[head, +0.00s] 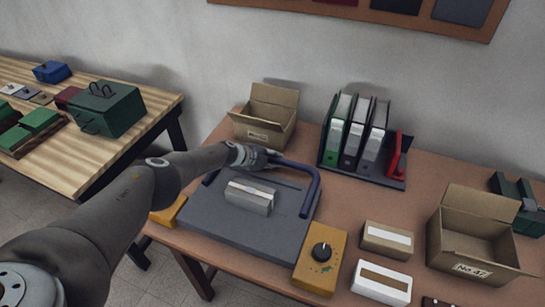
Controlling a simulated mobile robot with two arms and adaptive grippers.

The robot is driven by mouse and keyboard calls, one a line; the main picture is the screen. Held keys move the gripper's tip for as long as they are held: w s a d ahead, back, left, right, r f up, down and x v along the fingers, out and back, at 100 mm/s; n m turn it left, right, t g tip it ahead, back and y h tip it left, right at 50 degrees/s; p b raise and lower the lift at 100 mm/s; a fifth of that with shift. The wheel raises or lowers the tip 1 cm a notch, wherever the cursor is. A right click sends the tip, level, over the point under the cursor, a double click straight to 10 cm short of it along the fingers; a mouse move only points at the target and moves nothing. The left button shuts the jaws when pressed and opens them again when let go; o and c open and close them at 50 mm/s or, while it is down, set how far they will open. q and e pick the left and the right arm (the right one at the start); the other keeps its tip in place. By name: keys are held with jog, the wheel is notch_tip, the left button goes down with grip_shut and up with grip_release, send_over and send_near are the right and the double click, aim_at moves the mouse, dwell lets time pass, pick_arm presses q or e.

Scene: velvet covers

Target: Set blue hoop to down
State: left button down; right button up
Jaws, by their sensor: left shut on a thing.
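The blue hoop (312,190) is a dark blue bent bar on a grey flat device (250,230) on the brown table. Its right leg comes down to the device's right side, and a short piece of its left leg shows at the left. The crossbar is at the back, above the plate; its exact tilt is hard to tell. My left gripper (262,158) is shut on the hoop's crossbar, which it partly hides. A light grey block (249,197) with a pale top strip sits on the plate in front of the gripper. My right gripper is not in view.
An orange box with a black knob (321,258) stands right of the device. Small boxes (387,240) and an open carton (470,243) are further right. Another carton (266,117) and a binder rack (360,137) stand behind. A wooden table (60,165) is left.

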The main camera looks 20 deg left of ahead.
aim_at(269, 159)
pick_arm(q)
jog(key=shift+s+d+f, duration=0.15)
jog(key=shift+s+f, duration=0.15)
jog(key=shift+f, duration=0.1)
jog(key=c, duration=1.3)
grip_release()
jog(key=shift+r, duration=0.1)
jog(key=shift+o, duration=0.2)
jog(key=shift+r, duration=0.1)
jog(key=shift+s+a+r, duration=0.5)
jog(key=shift+a+r, duration=0.1)
jog(key=shift+r, duration=0.2)
jog(key=shift+s+a+r, duration=0.2)
jog(key=shift+s+r, duration=0.1)
jog(key=shift+s, duration=0.2)
jog(key=v, duration=0.6)
jog(key=shift+s+a+r, duration=0.15)
jog(key=shift+a+r, duration=0.05)
jog(key=shift+r, duration=0.1)
jog(key=shift+v, duration=1.05)
